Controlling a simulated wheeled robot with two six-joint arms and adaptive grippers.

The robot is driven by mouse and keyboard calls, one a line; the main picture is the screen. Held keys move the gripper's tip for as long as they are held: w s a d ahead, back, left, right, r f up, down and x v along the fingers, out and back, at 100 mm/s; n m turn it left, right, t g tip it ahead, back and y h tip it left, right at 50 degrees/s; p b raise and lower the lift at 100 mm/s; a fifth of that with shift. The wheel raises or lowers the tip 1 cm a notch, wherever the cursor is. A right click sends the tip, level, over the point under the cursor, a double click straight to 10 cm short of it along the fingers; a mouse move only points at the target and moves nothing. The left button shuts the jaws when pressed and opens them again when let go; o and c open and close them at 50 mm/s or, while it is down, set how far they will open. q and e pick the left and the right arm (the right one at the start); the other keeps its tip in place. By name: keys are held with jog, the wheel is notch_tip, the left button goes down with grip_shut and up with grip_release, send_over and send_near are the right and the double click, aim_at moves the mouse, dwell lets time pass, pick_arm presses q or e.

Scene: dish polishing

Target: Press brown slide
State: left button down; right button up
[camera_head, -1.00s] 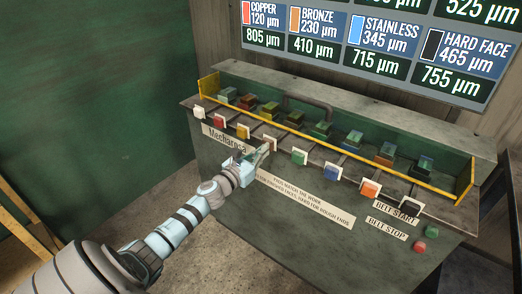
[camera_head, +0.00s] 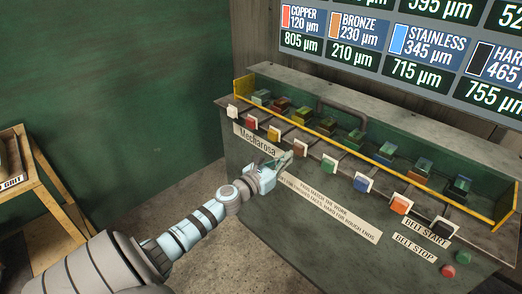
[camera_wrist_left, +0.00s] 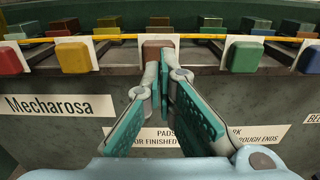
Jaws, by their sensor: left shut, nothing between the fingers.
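The brown slide (camera_wrist_left: 158,45) has a pale square plate and sits in the middle of the row, between the yellow slide (camera_wrist_left: 73,57) and the green slide (camera_wrist_left: 245,55) in the left wrist view. In the head view the brown slide (camera_head: 300,145) is just beyond my left fingertips. My left gripper (camera_head: 286,160) is shut and empty at the machine's front. In the left wrist view its fingertips (camera_wrist_left: 166,75) overlap the lower edge of the brown slide's plate; I cannot tell whether they touch it. My right gripper is out of view.
A yellow rail (camera_head: 345,145) runs above the slides. Blue (camera_head: 362,182), orange (camera_head: 399,203) and black (camera_head: 443,228) slides are farther right. Green and red belt buttons (camera_head: 463,257) are at the lower right. A wooden stand (camera_head: 50,210) is at the left. A thickness board (camera_head: 400,50) hangs above.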

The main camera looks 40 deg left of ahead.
pick_arm(q)
jog(key=s+b, duration=0.6)
jog(key=s, duration=0.2)
jog(key=shift+f, duration=0.2)
jog(key=shift+a, duration=0.15)
